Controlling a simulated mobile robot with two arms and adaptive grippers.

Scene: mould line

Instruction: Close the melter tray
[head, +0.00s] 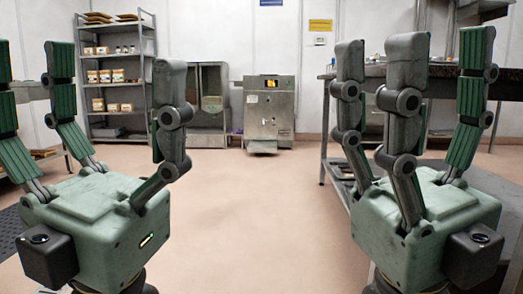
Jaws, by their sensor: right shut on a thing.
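The melter, a steel cabinet (268,105) with a small lit display, stands against the back wall in the head view. A low metal tray (262,147) juts out a little at its foot; how far it is out is too small to tell. My left gripper (115,95) is raised at the left, its fingers spread and nothing seen between them.
A shelf rack (118,50) with boxes and jars stands at the back left. Another steel cabinet (213,95) is left of the melter. The floor (255,205) between my grippers and the melter is clear.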

